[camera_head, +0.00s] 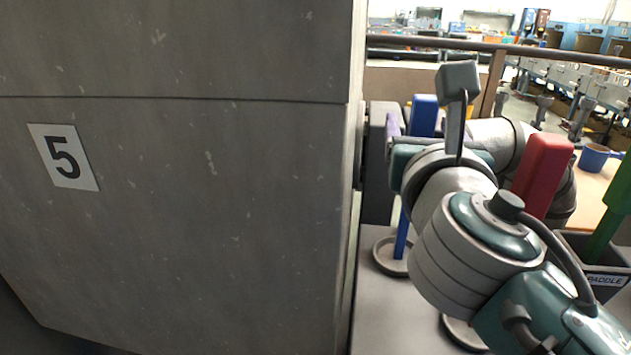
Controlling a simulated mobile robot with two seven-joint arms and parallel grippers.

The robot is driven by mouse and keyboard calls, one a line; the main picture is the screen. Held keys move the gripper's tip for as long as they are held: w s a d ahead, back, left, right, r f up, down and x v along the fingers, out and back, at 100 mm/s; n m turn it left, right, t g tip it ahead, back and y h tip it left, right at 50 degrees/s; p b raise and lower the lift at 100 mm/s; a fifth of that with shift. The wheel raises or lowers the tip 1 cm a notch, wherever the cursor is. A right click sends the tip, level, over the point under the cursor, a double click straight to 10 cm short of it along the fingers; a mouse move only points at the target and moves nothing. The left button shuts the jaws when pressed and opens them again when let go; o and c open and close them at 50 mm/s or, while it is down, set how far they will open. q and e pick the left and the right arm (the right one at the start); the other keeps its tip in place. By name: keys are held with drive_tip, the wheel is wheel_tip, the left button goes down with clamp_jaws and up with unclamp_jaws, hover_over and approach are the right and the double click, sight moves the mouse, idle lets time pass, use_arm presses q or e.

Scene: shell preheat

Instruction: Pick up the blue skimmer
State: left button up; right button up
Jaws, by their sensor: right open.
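The blue skimmer stands upright on the right side of the view. Its blue handle (423,114) shows behind my right wrist. A length of its blue shaft shows lower down, above a round grey dish or base (388,258). My right arm hides the middle of the skimmer. My right gripper (425,104) is open at the handle's height, with one grey finger standing up to the right of the handle. The other finger is hard to make out, and I cannot tell whether the gripper touches the handle. My left gripper is not in view.
A large grey panel marked 5 (190,200) fills the left, close to my right gripper. A red handle (543,165) stands behind my arm. A green handle (618,195) rises from a dark bin labelled PADDLE (606,281). A blue mug (594,159) stands behind.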

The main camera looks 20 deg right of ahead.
clamp_jaws()
idle(0.5)
